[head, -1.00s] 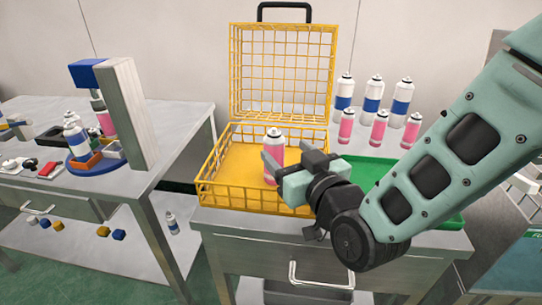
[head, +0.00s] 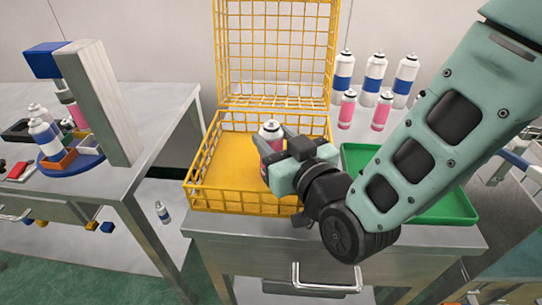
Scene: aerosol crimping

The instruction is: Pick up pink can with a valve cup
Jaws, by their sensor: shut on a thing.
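A pink can with a white top and valve (head: 270,133) stands upright inside the yellow wire basket. My gripper (head: 270,155) reaches into the basket from the right and is shut on this can. Its lower part is partly hidden by the gripper and the basket wires. Two more pink cans (head: 347,108) (head: 381,111) show behind the green tray, in front of taller blue-and-white cans (head: 374,73).
The yellow wire basket (head: 200,165) has its lid (head: 275,45) open at the back. A green tray (head: 455,207) lies right of it. On the left table are a grey column (head: 103,100), blue-and-white cans (head: 43,137) and small bins.

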